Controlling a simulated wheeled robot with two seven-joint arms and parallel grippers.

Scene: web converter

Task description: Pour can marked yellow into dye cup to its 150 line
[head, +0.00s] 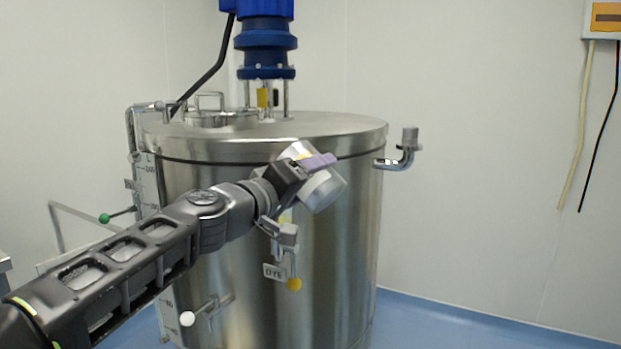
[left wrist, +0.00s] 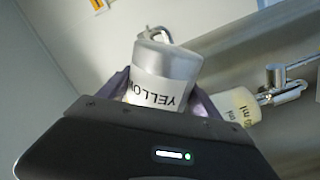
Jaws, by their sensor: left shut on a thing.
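My left gripper (head: 312,165) is shut on a metal can (head: 325,190), held tilted in front of the steel tank. In the left wrist view the can (left wrist: 172,62) has a white label reading YELLOW and sits between the purple fingers. A small pale yellowish cup (left wrist: 236,104) with dark "ml" marks shows beside the can in that view, next to a metal valve fitting. In the head view only a pale sliver of the cup (head: 286,216) shows under the gripper. Its fill level and the 150 line cannot be read. My right gripper is not in view.
The large steel tank (head: 345,250) fills the middle, with a blue motor (head: 265,45) on its lid. A DYE tag (head: 274,271) and a yellow knob (head: 294,284) hang below the valve (head: 285,236). A bent pipe (head: 403,158) juts out at right. The floor at right is clear.

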